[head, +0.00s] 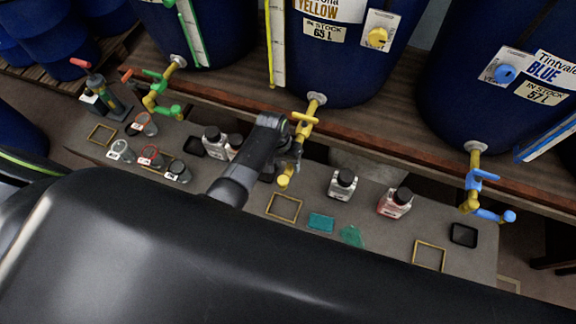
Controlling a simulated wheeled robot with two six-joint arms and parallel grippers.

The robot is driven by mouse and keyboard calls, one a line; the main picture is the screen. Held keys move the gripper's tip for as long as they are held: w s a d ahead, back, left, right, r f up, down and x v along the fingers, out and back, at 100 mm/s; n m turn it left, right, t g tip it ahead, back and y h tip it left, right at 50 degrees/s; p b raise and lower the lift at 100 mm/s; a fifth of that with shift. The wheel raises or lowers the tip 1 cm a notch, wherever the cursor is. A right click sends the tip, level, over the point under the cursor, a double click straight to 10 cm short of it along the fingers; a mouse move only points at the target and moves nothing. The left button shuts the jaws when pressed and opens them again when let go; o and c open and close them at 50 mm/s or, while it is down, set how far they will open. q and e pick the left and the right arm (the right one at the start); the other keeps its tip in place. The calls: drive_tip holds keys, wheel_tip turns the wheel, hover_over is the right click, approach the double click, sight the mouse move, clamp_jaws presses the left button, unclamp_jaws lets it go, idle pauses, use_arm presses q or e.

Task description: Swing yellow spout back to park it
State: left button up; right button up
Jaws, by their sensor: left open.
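The yellow tap (312,112) comes out of the foot of the yellow vat (340,65), with its yellow handle across the top. Its yellow spout (284,181) ends low over the counter, just behind a yellow square outline (284,207). My left gripper (288,160) is at the spout, on its left side, and is open. The dark arm and gripper hide part of the spout's middle, so I cannot tell whether the fingers touch it. My right gripper is not in view.
A green tap (157,92) stands left and a blue tap (476,190) right. Bottles (342,183) (395,203) stand right of the spout. Labelled beakers (150,155) stand left. A teal pad (321,222) and green patch (352,236) lie on the counter (390,240).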

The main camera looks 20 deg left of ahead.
use_arm(q)
drive_tip(key=shift+d+f, duration=0.2)
drive_tip(key=shift+f, duration=0.85)
drive_tip(key=shift+c, duration=0.3)
